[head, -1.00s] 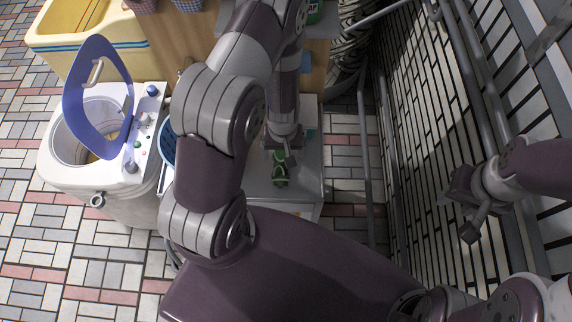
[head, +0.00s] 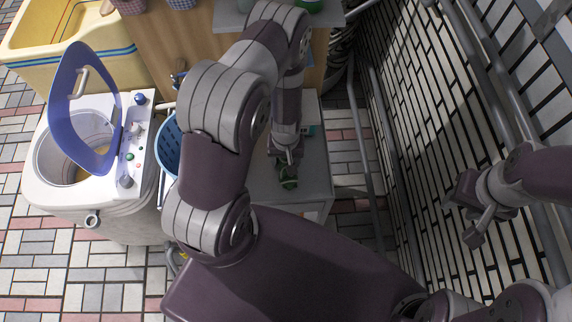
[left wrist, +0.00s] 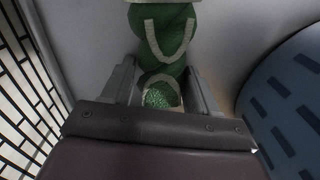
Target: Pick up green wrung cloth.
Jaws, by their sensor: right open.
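The green wrung cloth (head: 288,178) lies on a grey surface (head: 310,200) in the head view, partly covered by my left gripper (head: 287,158). In the left wrist view the cloth (left wrist: 165,45) is a twisted green roll with pale bands, running up from between the fingers. My left gripper (left wrist: 162,88) is open, with one finger on each side of the cloth's near end. Narrow gaps seem to show beside it, but firm contact cannot be told. My right gripper (head: 470,215) is open and empty at the right, away from the cloth.
A white washing machine (head: 50,190) with a raised blue lid (head: 68,115) stands left. A blue perforated basket (head: 168,150) is close to my left arm and shows at the wrist view's right (left wrist: 290,105). A metal rack (head: 360,150) stands right of the grey surface.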

